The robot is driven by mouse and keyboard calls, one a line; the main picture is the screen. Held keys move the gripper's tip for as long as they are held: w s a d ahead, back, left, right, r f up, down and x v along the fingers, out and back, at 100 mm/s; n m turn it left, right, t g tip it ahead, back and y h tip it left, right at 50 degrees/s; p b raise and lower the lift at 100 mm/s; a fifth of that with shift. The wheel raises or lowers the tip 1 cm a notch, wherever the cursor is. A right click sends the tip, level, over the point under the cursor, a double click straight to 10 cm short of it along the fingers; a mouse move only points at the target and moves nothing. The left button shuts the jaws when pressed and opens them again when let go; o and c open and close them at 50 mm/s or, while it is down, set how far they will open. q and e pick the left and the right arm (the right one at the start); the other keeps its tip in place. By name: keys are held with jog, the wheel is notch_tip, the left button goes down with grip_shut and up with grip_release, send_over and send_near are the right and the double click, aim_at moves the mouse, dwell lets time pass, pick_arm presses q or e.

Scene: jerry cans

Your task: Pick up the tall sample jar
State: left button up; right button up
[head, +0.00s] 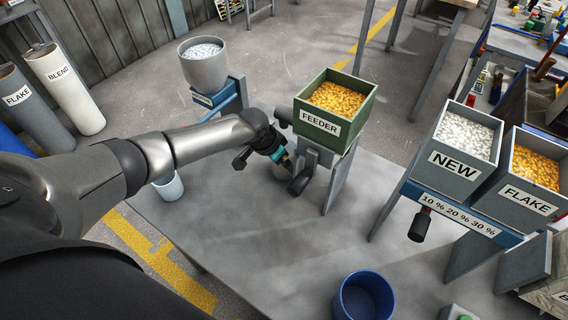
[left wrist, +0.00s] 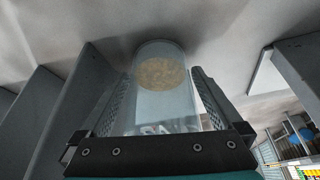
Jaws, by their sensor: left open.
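The tall sample jar (left wrist: 160,60) is a clear cylinder with yellow-gold granules in it and partly readable lettering near the gripper. In the left wrist view it stands between the two fingers of my left gripper (left wrist: 160,95). The fingers are open on either side of it, and a narrow gap shows by the right finger. In the head view my left gripper (head: 284,163) is below the green FEEDER bin (head: 318,122), beside its dark outlet, and largely hides the jar (head: 279,174). My right gripper is in neither view.
The feeder's grey support plates stand close to the gripper on the right. A white cup (head: 169,187) is at the table's left edge. A blue bucket (head: 365,297) is at the front. NEW (head: 455,170) and FLAKE (head: 520,194) bins stand at right. The middle of the grey table (head: 270,240) is clear.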

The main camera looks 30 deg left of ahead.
pick_arm(q)
jog(key=shift+c, duration=0.2)
jog(key=c, duration=1.2)
jog(key=shift+r, duration=0.15)
